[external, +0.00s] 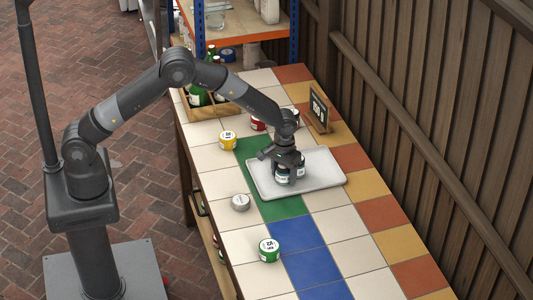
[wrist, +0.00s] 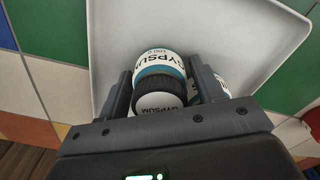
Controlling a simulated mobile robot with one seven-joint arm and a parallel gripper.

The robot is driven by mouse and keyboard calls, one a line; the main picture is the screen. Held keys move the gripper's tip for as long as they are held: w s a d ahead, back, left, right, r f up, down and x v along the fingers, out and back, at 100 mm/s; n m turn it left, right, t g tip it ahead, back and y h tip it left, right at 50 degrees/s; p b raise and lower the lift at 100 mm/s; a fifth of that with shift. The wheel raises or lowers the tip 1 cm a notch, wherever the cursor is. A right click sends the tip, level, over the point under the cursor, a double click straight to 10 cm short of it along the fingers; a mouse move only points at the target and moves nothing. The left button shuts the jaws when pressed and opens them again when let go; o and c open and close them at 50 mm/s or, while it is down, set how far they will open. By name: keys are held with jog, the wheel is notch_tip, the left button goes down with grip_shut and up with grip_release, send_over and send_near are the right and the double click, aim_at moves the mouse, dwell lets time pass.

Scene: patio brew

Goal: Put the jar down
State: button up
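A gypsum jar (wrist: 160,58) with a white label, teal band and black lid stands between the fingers of my gripper (wrist: 162,80). The fingers lie close against both its sides, and my gripper looks shut on it. In the external view my gripper (external: 284,156) points down over the white tray (external: 324,177), with the jar (external: 282,174) low at the tray. Whether its base touches the tray is hard to tell. A second similar jar (external: 300,170) is right beside it, partly hidden behind my gripper. It also shows beyond the right finger in the wrist view (wrist: 222,84).
On the tiled table stand a yellow jar (external: 228,141), a grey-lidded jar (external: 240,203) and a green jar (external: 269,249). A small sign (external: 319,110) stands behind the tray. A wooden crate (external: 213,107) holds green bottles. The tray's right part is bare.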

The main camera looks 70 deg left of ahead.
jog(key=shift+o, duration=0.8)
notch_tip(320, 180, up, 13)
jog(key=shift+f, duration=0.2)
jog(key=s+a+r+m+t, duration=0.1)
jog(key=s+a+r, duration=0.2)
jog(key=s+r, duration=0.65)
jog(key=s+a+r+m+t, duration=0.2)
jog(key=s+a+r, duration=0.1)
jog(key=s+r, duration=0.6)
jog(key=s+a+m+t, duration=0.1)
jog(key=s, duration=1)
jog(key=s+a+r+m+t, duration=0.1)
jog(key=s+a+m, duration=0.1)
jog(key=s, duration=1)
jog(key=shift+s+a+t, duration=0.15)
jog(key=shift+a+t, duration=0.15)
